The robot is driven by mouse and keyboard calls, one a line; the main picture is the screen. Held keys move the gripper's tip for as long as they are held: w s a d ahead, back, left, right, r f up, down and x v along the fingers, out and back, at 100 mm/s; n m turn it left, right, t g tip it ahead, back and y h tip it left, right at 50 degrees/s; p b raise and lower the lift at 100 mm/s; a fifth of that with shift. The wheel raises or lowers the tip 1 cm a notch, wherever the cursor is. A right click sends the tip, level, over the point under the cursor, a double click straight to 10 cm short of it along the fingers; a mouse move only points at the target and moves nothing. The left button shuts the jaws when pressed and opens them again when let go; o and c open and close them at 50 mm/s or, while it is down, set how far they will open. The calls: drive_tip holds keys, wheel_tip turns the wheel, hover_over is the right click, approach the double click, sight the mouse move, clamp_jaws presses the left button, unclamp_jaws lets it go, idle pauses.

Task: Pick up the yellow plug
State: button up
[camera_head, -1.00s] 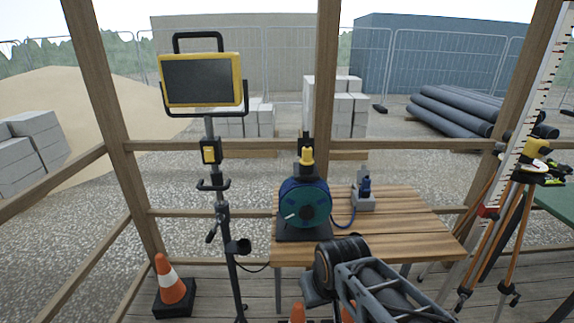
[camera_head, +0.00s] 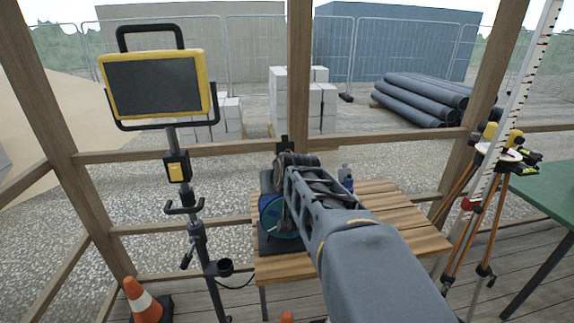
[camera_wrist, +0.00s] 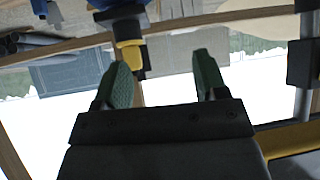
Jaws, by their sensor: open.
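The yellow plug (camera_wrist: 130,54) shows in the wrist view, which is upside down, with dark parts next to it. It is just beyond the left-hand fingertip in the picture, off-centre from the gap. My gripper (camera_wrist: 165,68) is open, its two green fingers apart and nothing between them. In the head view my arm reaches to the cable reel, and its wrist hides the yellow plug and the top of the reel. The blue-green reel (camera_head: 268,215) shows partly to the left of my arm, on the wooden table (camera_head: 400,215).
A work light (camera_head: 155,85) on a stand with a yellow-fronted box (camera_head: 178,167) is at left. A blue plug (camera_head: 346,180) is right of my arm. A wooden post (camera_head: 299,70) rises behind. A tripod (camera_head: 475,220) stands at right, a traffic cone (camera_head: 140,300) at lower left.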

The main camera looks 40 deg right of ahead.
drive_tip(key=w+d+r+m+t+h, duration=0.1)
drive_tip(key=w+d+r+h, duration=0.1)
drive_tip(key=d+r, duration=0.3)
drive_tip(key=shift+s+d+r+p+x, duration=0.1)
drive_tip(key=shift+d+p+x, duration=0.15)
drive_tip(key=shift+x, duration=2.05)
drive_tip(key=shift+s+d+r+p+x, duration=0.1)
drive_tip(key=shift+d+p+x, duration=0.15)
drive_tip(key=shift+x, duration=2.05)
drive_tip(key=shift+d+r+p+x, duration=0.1)
drive_tip(key=shift+d+p+x, duration=0.15)
drive_tip(key=shift+x, duration=2.05)
drive_tip(key=shift+s, duration=0.1)
drive_tip(key=c, duration=1.1)
